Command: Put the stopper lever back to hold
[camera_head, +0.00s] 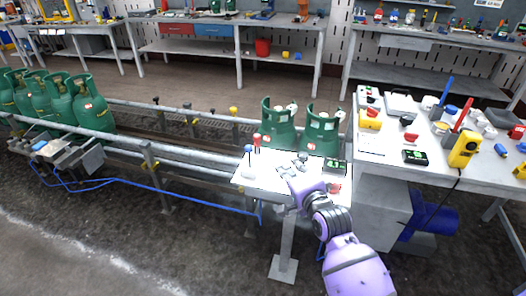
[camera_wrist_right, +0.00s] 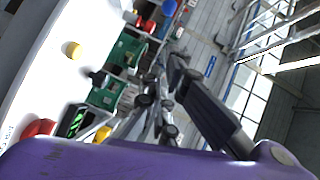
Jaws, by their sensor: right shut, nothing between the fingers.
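Two upright levers stand at the left end of the small white control table (camera_head: 262,185): one with a red knob (camera_head: 257,138) and one with a blue knob (camera_head: 248,149). I cannot tell from the picture which is the stopper lever or read its position labels. My right gripper (camera_head: 292,168) is over the middle of this table, to the right of both levers and apart from them. Its dark fingers (camera_wrist_right: 165,95) are together and empty in the right wrist view. My left gripper is not in view.
Green gas cylinders (camera_head: 279,127) stand behind the control table, and several more (camera_head: 88,104) are at the far left on the conveyor. A grey device (camera_head: 62,152) with blue hoses sits beside the rail. A cluttered white workbench (camera_head: 378,150) is at the right.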

